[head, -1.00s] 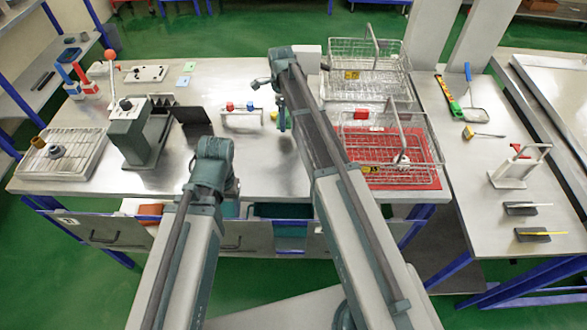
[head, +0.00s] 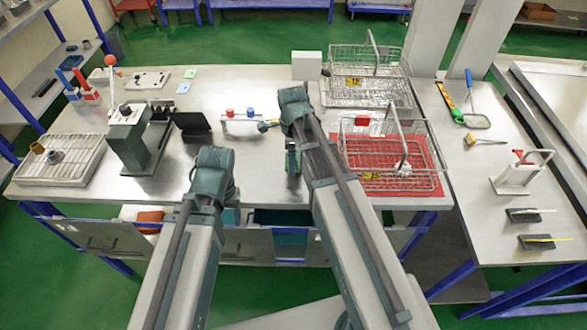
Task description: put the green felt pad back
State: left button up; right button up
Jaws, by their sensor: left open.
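A small flat green pad (head: 190,73), which looks like the felt pad, lies on the back left of the steel table. A light blue pad (head: 183,88) lies just in front of it. My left gripper (head: 229,188) points down over the table's front edge, open, mostly hidden behind its own wrist. My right gripper (head: 292,160) hangs below its wrist near the table's middle. A green part shows there, but I cannot tell whether it is a finger or something held. Both grippers are well apart from the green pad.
A lever press (head: 135,140) and a black plate (head: 191,122) stand at left. A small rack with red and blue knobs (head: 240,118) stands mid-table. Wire baskets (head: 372,85) stand at right, one on a red mat (head: 430,170). Open drawers show under the front edge.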

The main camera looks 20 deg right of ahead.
jog(key=shift+s+f+b, duration=0.35)
jog(key=shift+f+b, duration=0.55)
jog(key=shift+s+f+b, duration=0.3)
jog(key=shift+f+b, duration=0.6)
jog(key=shift+f, duration=0.2)
jog(key=shift+r, duration=0.15)
jog(key=o, duration=0.9)
jog(key=shift+f, duration=0.2)
jog(key=shift+c, duration=0.2)
jog(key=shift+o, duration=0.4)
jog(key=shift+r, duration=0.2)
